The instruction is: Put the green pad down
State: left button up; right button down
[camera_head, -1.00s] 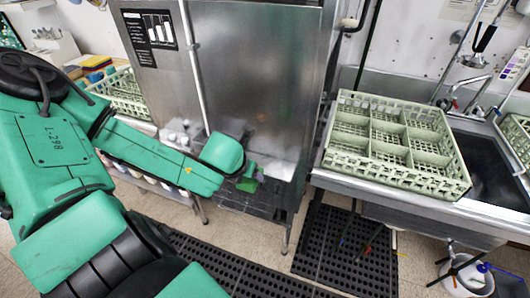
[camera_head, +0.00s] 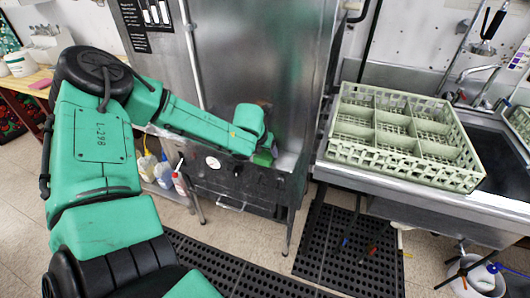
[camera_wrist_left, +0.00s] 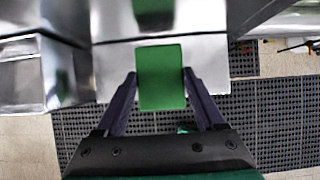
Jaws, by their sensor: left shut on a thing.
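The green pad (camera_wrist_left: 161,78) is held between the two dark fingers of my left gripper (camera_wrist_left: 160,88) in the left wrist view. The gripper is shut on it. In the head view the green pad (camera_head: 264,158) shows small at the end of my left arm, in front of the steel dish machine. In the wrist view a shiny steel surface lies behind the pad, and I cannot tell whether they touch. My right gripper is in neither view.
A pale green divided rack (camera_head: 405,137) stands on the steel counter at the right, beside the sink. Black perforated mats (camera_head: 345,250) lie on the floor. Spray bottles (camera_head: 163,172) stand on a low shelf at the left. A white bucket (camera_head: 470,278) is at the lower right.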

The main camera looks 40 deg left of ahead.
pick_arm(q)
jog(key=shift+w+a+p, duration=0.1)
jog(key=shift+p, duration=0.35)
grip_shut()
jog(key=shift+w+f, duration=0.15)
jog(key=o, duration=1.6)
grip_release()
jog(key=shift+f+b, duration=0.15)
jog(key=shift+b, duration=0.25)
jog(key=p+v, duration=0.2)
jog(key=v, duration=1.2)
jog(key=shift+s+r+p, duration=0.2)
jog(key=shift+s+p, duration=0.05)
jog(key=shift+p, duration=0.15)
